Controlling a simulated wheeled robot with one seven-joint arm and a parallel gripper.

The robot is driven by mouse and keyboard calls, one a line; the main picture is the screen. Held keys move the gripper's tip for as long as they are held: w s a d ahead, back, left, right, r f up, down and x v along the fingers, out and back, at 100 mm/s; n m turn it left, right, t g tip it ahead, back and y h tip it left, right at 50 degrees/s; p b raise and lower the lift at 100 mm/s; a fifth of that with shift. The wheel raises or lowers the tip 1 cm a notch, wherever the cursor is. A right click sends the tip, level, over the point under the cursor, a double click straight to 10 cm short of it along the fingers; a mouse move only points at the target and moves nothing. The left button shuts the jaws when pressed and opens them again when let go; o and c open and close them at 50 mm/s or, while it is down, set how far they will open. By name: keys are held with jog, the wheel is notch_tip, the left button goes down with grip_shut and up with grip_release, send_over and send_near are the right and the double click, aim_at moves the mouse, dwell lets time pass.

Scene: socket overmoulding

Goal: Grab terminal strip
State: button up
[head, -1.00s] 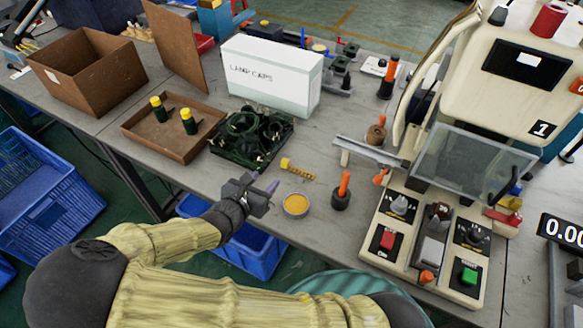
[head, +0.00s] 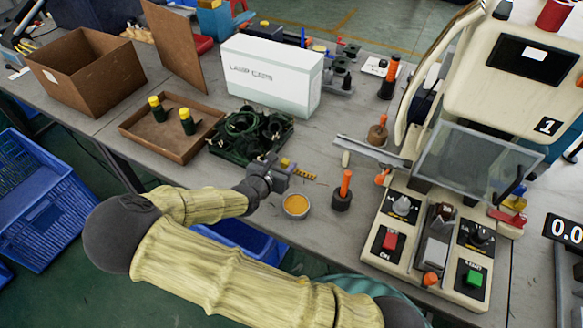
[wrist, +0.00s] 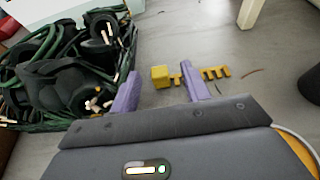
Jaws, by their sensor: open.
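The terminal strip (wrist: 214,72) is a small yellow toothed piece with a blocky end, lying on the grey table. In the wrist view it lies ahead of and between the fingers, and the right finger crosses in front of part of it. My gripper (wrist: 158,92) is open and empty, with two purple fingers low over the table. In the head view my gripper (head: 272,168) is at the near end of the terminal strip (head: 303,174) and hides part of it.
A dark green tray (head: 228,155) of black sockets and cables is close to the left of my gripper. A round dish of orange material (head: 296,205) and an orange-handled tool (head: 344,190) stand nearby to the right. A white lamp caps box (head: 272,75) stands behind.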

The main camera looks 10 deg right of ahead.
aim_at(285, 161)
jog(key=x, duration=0.5)
jog(key=shift+f, duration=0.25)
jog(key=shift+a, duration=0.1)
jog(key=shift+c, duration=0.5)
grip_shut()
